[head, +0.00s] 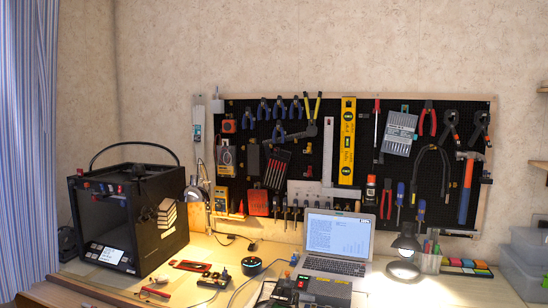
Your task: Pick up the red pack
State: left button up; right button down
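A red pack (258,202) hangs low on the left part of the black pegboard (335,125) in the head view, just right of a yellow meter-like tool. A dark case with red stripes (276,168) hangs higher on the board. I cannot tell for certain which of these is the task's red pack. Neither of my grippers shows in this view.
The desk (440,291) holds the 3D printer (130,218) at left, an open laptop (338,240), a lit lamp (405,250), a pen holder (430,260) and clear bins (525,258) at right. Small electronics and cables clutter the middle front.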

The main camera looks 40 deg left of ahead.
aim_at(187, 265)
jog(key=u, duration=1.65)
